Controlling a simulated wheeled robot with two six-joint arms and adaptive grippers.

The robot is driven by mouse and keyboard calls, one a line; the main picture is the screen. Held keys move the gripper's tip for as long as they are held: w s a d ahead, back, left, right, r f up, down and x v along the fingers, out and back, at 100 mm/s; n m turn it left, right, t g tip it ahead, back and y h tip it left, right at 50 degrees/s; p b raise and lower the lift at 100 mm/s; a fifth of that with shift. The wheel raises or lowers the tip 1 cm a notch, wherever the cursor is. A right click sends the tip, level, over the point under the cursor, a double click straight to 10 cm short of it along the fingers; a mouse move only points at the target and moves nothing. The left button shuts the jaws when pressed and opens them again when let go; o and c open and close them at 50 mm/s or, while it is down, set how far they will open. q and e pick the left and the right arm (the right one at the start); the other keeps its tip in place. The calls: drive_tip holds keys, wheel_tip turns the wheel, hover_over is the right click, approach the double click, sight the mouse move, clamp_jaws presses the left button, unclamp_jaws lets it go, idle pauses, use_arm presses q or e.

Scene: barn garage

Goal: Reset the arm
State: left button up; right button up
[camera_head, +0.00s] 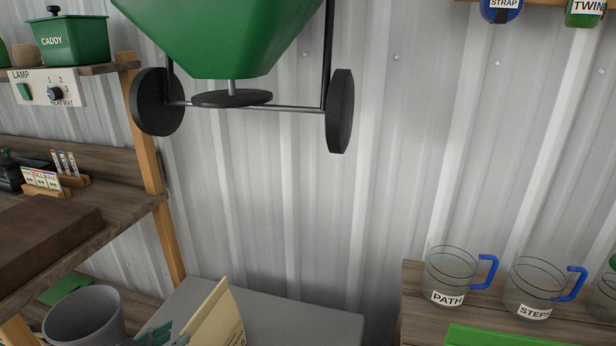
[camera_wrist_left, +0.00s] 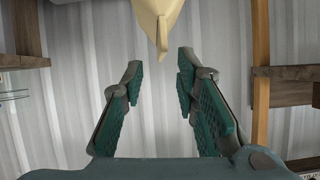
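My left gripper (camera_head: 168,334) shows only by its teal finger pads at the bottom edge of the head view, just left of a cream-coloured object with print on it (camera_head: 215,318). In the left wrist view my left gripper (camera_wrist_left: 160,68) is open, its two teal-padded fingers spread with nothing between them. A cream pointed object (camera_wrist_left: 158,22) hangs into the top of that view, beyond the fingertips. I cannot tell whether any finger touches it. My right gripper is in neither view.
A grey box-like surface (camera_head: 300,318) lies below. A wooden shelf (camera_head: 120,225) and a grey pot (camera_head: 85,320) stand left. Clear jugs labelled PATH (camera_head: 450,278) and STEPS (camera_head: 535,285) stand right. A green wheeled spreader (camera_head: 225,40) hangs on the corrugated wall.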

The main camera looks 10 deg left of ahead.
use_arm(q)
drive_tip(key=s+d+f+n+g+y, duration=0.1)
drive_tip(key=s+d+f+g, duration=0.5)
drive_tip(key=s, duration=0.5)
drive_tip(key=s+d+f+g+y, duration=0.1)
drive_tip(key=s+d+f+g, duration=0.2)
drive_tip(key=s+f, duration=0.65)
wheel_tip(320, 180, down, 12)
drive_tip(key=a+g+p, duration=0.1)
drive_tip(key=a+p, duration=0.2)
drive_tip(key=p, duration=0.2)
drive_tip(key=s+f+p, duration=0.2)
drive_tip(key=s+f, duration=0.2)
drive_tip(key=s, duration=0.3)
drive_tip(key=s+f+g+p, duration=0.1)
drive_tip(key=s+f+p, duration=0.2)
drive_tip(key=s+f, duration=0.2)
drive_tip(key=s, duration=0.3)
drive_tip(key=shift+s+a+f+n+g, duration=0.2)
drive_tip(key=shift+s+a+n+g, duration=0.1)
drive_tip(key=shift+n, duration=0.1)
